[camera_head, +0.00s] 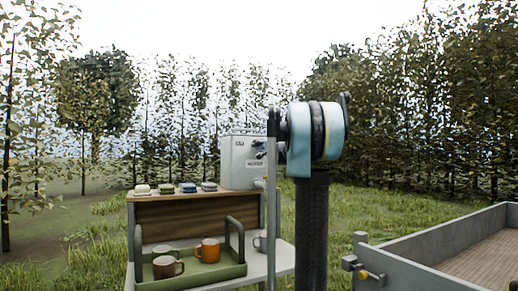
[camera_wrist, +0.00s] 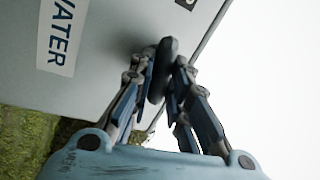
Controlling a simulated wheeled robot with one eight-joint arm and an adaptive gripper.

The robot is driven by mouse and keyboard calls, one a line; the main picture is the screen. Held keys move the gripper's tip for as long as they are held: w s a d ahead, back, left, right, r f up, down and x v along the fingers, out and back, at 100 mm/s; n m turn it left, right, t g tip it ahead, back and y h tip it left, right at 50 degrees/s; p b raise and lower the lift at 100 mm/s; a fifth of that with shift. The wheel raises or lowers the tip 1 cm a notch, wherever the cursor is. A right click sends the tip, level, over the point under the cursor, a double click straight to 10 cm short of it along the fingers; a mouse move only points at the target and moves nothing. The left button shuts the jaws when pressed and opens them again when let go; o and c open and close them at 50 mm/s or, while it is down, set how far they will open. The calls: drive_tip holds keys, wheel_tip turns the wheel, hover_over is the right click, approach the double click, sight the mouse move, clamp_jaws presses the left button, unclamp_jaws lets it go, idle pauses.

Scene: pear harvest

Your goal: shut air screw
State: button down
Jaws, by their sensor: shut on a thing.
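The water tank is a pale grey box (camera_head: 238,162) at the back right of the wooden stand in the head view. In the wrist view its wall (camera_wrist: 105,95) fills the upper left, tilted, with a "WATER" label. The air screw is a dark rounded knob (camera_wrist: 163,62) standing out from this wall. My gripper (camera_wrist: 167,75) has its fingers on both sides of the knob, closed on it. In the head view my arm hides most of the gripper, and the screw is too small to make out surely.
Several small coloured items (camera_head: 188,188) sit on the stand's wooden top. Below, a green tray (camera_head: 205,276) with tall handles holds a brown mug (camera_head: 165,267) and an orange mug (camera_head: 208,250). A grey-walled trailer (camera_head: 420,272) stands at right. Grass and trees lie behind.

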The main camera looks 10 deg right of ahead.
drive_tip(key=shift+d+f+m+h, duration=0.15)
drive_tip(key=shift+m+h, duration=0.35)
drive_tip(key=shift+m, duration=1)
drive_tip(key=shift+m+t, duration=0.3)
drive_tip(key=c, duration=1.5)
unclamp_jaws()
drive_tip(key=shift+c, duration=0.2)
drive_tip(key=v, duration=1.2)
